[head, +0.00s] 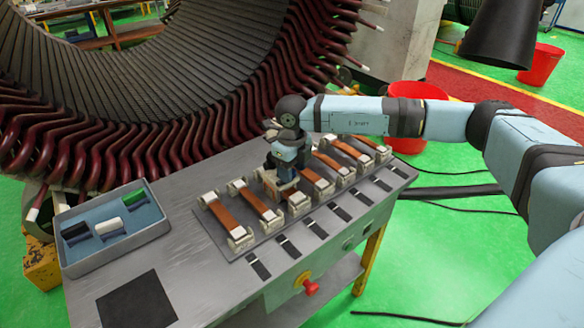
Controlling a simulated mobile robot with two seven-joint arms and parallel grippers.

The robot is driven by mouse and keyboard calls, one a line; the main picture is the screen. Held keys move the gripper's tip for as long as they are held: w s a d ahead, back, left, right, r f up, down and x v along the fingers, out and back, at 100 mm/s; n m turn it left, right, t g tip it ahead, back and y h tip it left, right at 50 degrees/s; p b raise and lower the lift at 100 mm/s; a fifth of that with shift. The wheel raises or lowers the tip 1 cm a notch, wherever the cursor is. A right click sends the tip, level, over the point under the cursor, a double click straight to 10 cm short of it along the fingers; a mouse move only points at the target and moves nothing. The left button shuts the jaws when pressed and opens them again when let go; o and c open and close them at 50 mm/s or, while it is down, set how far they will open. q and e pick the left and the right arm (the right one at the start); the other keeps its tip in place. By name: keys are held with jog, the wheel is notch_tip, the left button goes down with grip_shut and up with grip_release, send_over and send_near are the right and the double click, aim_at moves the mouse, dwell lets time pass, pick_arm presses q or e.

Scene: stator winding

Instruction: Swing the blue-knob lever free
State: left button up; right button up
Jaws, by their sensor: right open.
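I cannot make out a lever with a blue knob in the head view; it may be hidden behind my right gripper or too small to tell. My right gripper (284,184) points down over the row of clamp-like fixtures on the metal bench. It is open, and I cannot tell whether it touches anything. The fixtures are brown straps (238,216) with pale end blocks, side by side on a grey plate (243,251). My right wrist and gripper cover part of the fixtures in the middle of the row. My left gripper is not in view.
A grey-blue tray (122,258) with black, white and green pieces stands at the bench's left. A black square (136,303) lies in front of it. A red knob (311,288) sticks out at the bench front. The large stator (150,75) rises close behind the bench.

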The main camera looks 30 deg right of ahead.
jog(key=c, duration=0.9)
jog(key=shift+c, duration=0.2)
jog(key=shift+s+m, duration=0.1)
jog(key=shift+m, duration=0.2)
jog(key=m, duration=0.1)
jog(key=s+m, duration=0.1)
jog(key=shift+a+m, duration=0.15)
jog(key=shift+m, duration=0.25)
jog(key=m, duration=0.2)
jog(key=s+m+b, duration=0.1)
jog(key=shift+a+m, duration=0.35)
jog(key=shift+m, duration=0.05)
jog(key=m, duration=0.2)
jog(key=s+a+m, duration=0.1)
jog(key=m, duration=0.1)
jog(key=shift+a, duration=0.15)
jog(key=shift+s+a+m, duration=0.1)
jog(key=shift+a+m, duration=0.25)
jog(key=shift+m, duration=0.85)
jog(key=shift+s+a+m, duration=0.1)
jog(key=shift+a+m, duration=0.25)
jog(key=shift+m, duration=0.85)
